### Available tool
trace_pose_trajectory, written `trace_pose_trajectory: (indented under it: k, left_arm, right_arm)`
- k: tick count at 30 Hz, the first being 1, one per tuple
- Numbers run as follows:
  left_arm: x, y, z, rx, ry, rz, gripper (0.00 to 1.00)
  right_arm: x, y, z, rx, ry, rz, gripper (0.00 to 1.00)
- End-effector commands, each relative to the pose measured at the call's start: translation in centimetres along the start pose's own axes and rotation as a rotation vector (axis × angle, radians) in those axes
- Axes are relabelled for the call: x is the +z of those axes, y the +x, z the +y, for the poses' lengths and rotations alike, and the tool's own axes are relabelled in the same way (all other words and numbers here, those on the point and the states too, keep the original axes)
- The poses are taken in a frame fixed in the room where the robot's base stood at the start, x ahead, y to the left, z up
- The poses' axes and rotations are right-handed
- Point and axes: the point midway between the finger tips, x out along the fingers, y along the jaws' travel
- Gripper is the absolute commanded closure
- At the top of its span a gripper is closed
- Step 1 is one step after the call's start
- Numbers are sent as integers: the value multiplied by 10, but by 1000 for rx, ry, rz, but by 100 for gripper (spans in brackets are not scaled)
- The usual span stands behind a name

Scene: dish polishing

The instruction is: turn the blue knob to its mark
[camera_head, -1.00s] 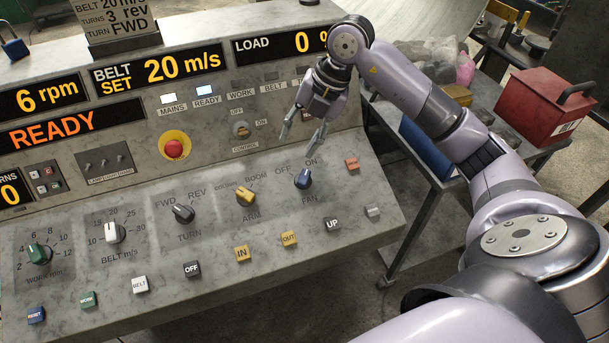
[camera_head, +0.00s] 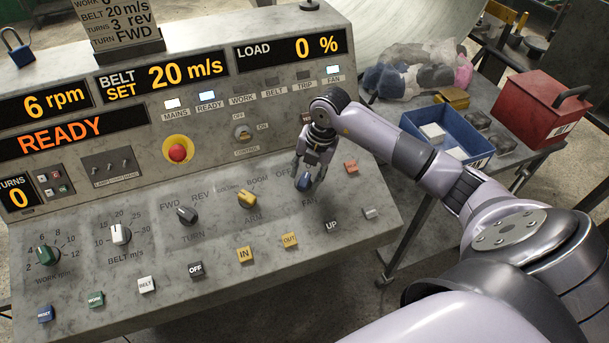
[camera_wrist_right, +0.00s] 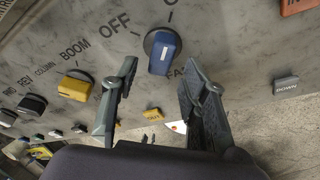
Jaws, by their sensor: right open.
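The blue knob (camera_head: 303,183) is the FAN knob on the sloped console panel, partly hidden by my right gripper in the head view. In the right wrist view the blue knob (camera_wrist_right: 163,53) sits on a dark round base, its white line pointing up toward a cut-off label beginning with O, to the right of OFF. My right gripper (camera_head: 311,178) is open at the knob. In the wrist view its two fingers (camera_wrist_right: 160,75) stand on either side of the knob with a gap on each side. My left gripper is not in view.
The yellow BOOM knob (camera_head: 246,198) is left of the blue knob, and an orange button (camera_head: 351,166) is to its right. The UP button (camera_head: 332,226) is below. The FAN lamp (camera_head: 333,70) is lit. A side table holds a blue bin (camera_head: 478,137) and red box (camera_head: 540,108).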

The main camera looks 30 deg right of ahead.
Motion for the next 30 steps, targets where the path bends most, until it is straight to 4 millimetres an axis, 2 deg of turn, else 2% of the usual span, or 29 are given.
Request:
trace_pose_trajectory:
  k: [6, 16, 30]
  left_arm:
    - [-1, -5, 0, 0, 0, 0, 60]
    - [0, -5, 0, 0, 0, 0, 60]
    - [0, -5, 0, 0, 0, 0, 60]
  right_arm:
    - [0, 22, 0, 0, 1, 2, 59]
    - [0, 27, 0, 0, 0, 0, 59]
    - [0, 26, 0, 0, 0, 0, 90]
